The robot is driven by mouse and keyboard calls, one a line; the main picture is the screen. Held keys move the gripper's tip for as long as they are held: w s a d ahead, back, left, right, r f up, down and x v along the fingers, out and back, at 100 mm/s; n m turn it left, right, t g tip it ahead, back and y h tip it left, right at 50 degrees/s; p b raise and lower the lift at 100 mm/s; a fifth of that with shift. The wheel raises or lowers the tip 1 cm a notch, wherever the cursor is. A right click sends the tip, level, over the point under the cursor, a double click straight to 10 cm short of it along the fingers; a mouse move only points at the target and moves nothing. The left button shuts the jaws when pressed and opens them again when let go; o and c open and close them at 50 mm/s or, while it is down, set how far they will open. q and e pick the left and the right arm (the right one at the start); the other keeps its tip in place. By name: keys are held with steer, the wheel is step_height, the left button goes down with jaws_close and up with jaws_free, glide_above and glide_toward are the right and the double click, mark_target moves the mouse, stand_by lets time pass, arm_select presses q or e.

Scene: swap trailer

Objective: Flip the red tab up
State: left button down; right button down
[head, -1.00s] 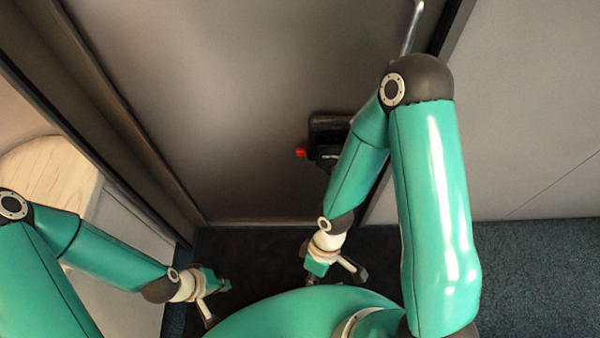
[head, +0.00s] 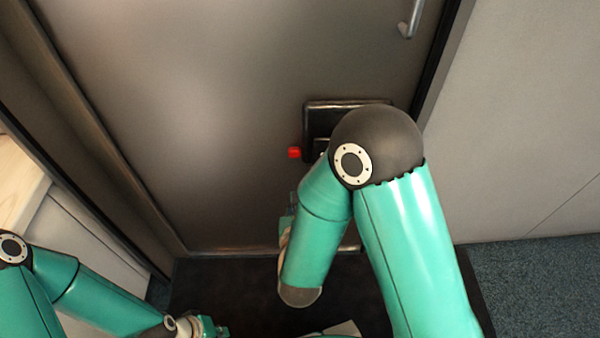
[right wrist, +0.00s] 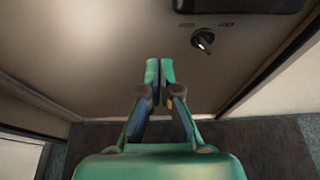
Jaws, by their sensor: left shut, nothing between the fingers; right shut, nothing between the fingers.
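The red tab (head: 294,152) shows in the head view as a small red piece at the left side of the black latch housing (head: 316,116) on the grey door. My right arm hides part of the housing. My right gripper (right wrist: 160,68) is shut and empty in the right wrist view, in front of the door below the housing; the red tab is not in that view. In the head view the right gripper is mostly hidden behind its arm, below the tab. My left gripper (head: 218,330) is shut at the bottom edge of the head view, far from the tab.
A dark knob (right wrist: 203,40) with small labels sits below the housing (right wrist: 240,5). A metal door handle (head: 411,20) is at the upper right. The door frame (head: 95,140) stands left, a pale wood top (head: 18,185) beyond it. The dark floor mat (head: 225,290) looks clear.

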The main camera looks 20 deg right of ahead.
stand_by(0.3)
steer(key=b, duration=0.2)
glide_toward(295, 166)
steer(key=x, duration=0.5)
step_height(295, 166, up, 4)
steer(key=shift+s+a+r+p, duration=0.1)
steer(key=shift+s+a+p, duration=0.05)
steer(key=shift+p, duration=0.35)
